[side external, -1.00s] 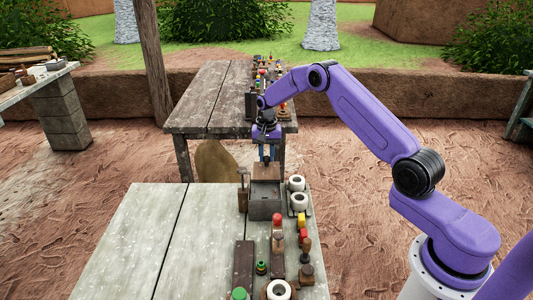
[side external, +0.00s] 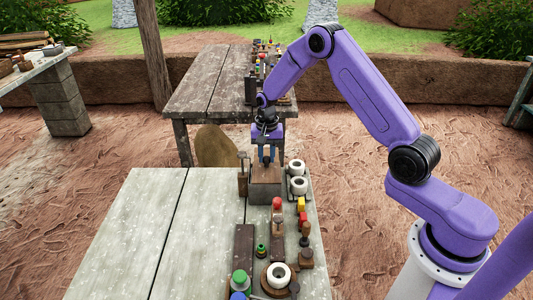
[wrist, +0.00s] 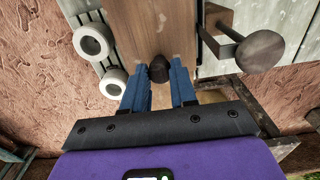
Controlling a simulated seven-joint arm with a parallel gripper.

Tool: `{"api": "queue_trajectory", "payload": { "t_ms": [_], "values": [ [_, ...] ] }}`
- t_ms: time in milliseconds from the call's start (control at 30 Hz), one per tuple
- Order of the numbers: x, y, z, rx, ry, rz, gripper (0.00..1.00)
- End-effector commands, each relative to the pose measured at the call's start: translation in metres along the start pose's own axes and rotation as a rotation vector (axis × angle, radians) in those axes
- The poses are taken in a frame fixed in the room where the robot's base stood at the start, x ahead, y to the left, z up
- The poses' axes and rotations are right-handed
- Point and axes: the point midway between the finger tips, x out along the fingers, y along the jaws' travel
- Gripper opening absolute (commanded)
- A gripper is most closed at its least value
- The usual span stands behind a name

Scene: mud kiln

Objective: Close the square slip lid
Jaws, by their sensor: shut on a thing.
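The square slip lid is a flat brown wooden plate (wrist: 150,28) with a small dark knob (wrist: 158,71) in the wrist view. In the side external view the lid (side external: 265,174) lies over the top of the dark square box (side external: 265,193), near the far edge of the table. I cannot tell whether it is fully seated. My gripper (side external: 266,159) points down above the box. Its blue fingers (wrist: 156,84) are shut on the lid's knob. The inside of the box is hidden.
Two white rings (side external: 297,176) stand close to the box's right side. A brown mallet-like tool (side external: 242,179) stands at its left. Several small coloured pieces and a dark slab (side external: 244,250) lie nearer. The table's left part (side external: 150,230) is clear.

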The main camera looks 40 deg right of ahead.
Motion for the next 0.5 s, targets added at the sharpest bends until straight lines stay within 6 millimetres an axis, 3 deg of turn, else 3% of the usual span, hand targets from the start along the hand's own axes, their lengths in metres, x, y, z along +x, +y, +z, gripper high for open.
{"api": "queue_trajectory", "payload": {
  "t_ms": [100, 133, 200, 500],
  "values": [
    [0.0001, -0.0015, 0.0069, -0.007, -0.014, 0.009, 0.0],
    [0.0001, -0.0016, 0.0072, -0.007, -0.014, 0.009, 0.33],
    [0.0001, -0.0016, 0.0066, -0.007, -0.013, 0.008, 0.53],
    [-0.0007, -0.0007, 0.004, -0.004, -0.009, 0.006, 0.53]
  ]
}}
